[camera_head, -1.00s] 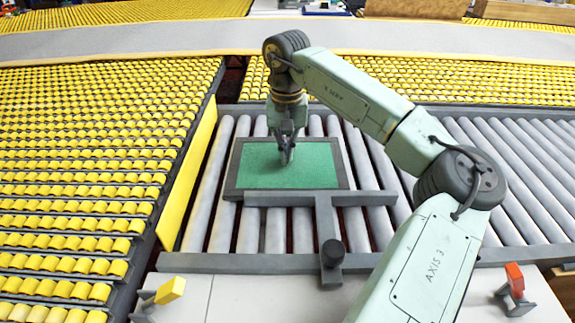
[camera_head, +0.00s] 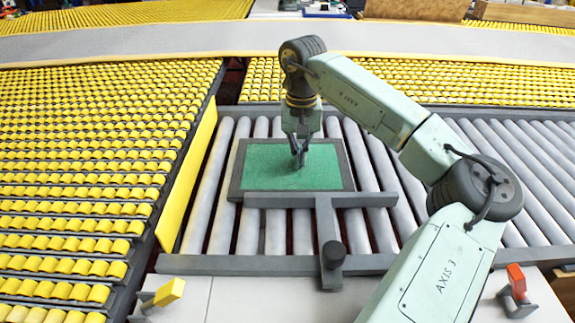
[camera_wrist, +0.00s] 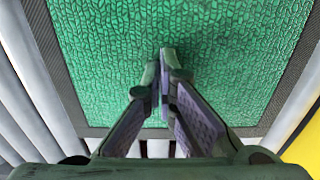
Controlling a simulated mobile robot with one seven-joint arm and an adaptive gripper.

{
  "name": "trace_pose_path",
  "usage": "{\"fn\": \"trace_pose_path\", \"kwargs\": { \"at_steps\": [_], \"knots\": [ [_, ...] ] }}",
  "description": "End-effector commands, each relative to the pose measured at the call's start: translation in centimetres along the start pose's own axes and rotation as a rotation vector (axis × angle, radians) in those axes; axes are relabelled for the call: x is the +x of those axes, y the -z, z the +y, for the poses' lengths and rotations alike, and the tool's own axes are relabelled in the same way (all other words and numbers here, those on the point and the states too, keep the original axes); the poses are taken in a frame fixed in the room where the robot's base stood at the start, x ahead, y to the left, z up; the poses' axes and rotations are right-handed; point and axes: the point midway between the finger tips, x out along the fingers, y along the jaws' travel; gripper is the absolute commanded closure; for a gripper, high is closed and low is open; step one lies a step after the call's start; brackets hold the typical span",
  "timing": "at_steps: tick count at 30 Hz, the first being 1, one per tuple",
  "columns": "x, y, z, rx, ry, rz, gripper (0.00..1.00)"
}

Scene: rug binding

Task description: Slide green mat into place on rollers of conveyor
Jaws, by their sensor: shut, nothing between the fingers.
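The green mat (camera_head: 265,168) with a dark grey border lies flat on the grey rollers of the conveyor (camera_head: 215,200). Its near edge runs along a grey T-shaped bar (camera_head: 375,199). My gripper (camera_head: 299,164) points down over the right half of the green area, fingers together and holding nothing. Its tips look to be at the mat's surface; exact contact is hard to tell. In the wrist view the shut fingers (camera_wrist: 168,62) stand over the textured green mat (camera_wrist: 235,60), with grey rollers beside it.
A tall yellow plate (camera_head: 188,185) stands left of the mat, beside yellow-wheeled racks (camera_head: 80,150). The bar's stem ends in a dark knob (camera_head: 333,250) at the conveyor's front rail. Bare rollers lie to the right, partly behind my arm.

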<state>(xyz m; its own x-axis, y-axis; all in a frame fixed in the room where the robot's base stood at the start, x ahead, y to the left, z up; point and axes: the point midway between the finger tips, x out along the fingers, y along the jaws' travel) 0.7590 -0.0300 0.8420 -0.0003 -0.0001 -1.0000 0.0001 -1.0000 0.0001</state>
Motion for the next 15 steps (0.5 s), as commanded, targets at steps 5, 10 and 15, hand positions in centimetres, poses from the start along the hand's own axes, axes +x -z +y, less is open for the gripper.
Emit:
{"fn": "trace_pose_path", "kwargs": {
  "at_steps": [5, 10, 15],
  "knots": [
    [-0.04, -0.05, 1.02, 0.001, 0.000, 0.000, 1.00],
    [-0.03, -0.05, 1.08, 0.000, 0.000, 0.000, 1.00],
    [-0.03, -0.05, 1.16, 0.000, 0.000, 0.000, 1.00]
  ]
}}
